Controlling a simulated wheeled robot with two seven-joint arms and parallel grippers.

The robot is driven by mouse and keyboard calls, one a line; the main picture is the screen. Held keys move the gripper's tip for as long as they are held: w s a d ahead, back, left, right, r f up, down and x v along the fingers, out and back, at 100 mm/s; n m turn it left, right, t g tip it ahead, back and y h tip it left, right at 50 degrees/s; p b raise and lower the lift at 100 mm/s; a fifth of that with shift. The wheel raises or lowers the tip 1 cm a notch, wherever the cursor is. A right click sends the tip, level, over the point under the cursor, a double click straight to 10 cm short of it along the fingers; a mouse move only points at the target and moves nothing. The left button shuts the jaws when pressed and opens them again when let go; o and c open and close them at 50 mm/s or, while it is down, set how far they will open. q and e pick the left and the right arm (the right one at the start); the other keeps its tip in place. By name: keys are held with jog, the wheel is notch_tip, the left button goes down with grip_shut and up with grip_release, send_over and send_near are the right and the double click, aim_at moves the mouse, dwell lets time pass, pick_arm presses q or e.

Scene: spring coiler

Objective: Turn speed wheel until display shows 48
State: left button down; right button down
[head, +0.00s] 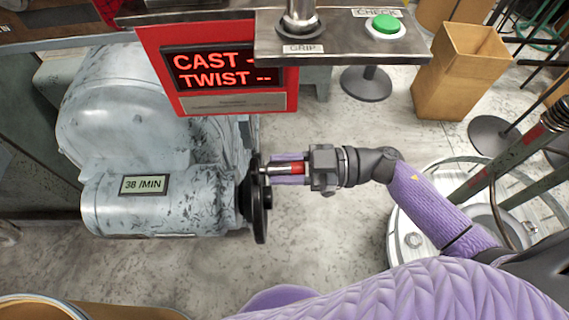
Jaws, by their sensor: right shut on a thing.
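The speed wheel (260,222) is a dark wheel seen edge-on at the right end of a worn grey motor housing (180,205). A small display (143,184) on the housing reads 38 /MIN. A handle (298,168) with a red band sticks out to the right from the wheel's upper part. My right gripper (290,168) reaches in from the right and is shut on this handle. Its fingers hide part of the handle. My left gripper is not in view.
A red panel (160,50) with a CAST and TWIST readout hangs above the wheel. A metal shelf (340,45) with a GRIP post and a green CHECK button (386,25) juts out over the floor. A cardboard box (455,75) stands at upper right. Floor below the wheel is clear.

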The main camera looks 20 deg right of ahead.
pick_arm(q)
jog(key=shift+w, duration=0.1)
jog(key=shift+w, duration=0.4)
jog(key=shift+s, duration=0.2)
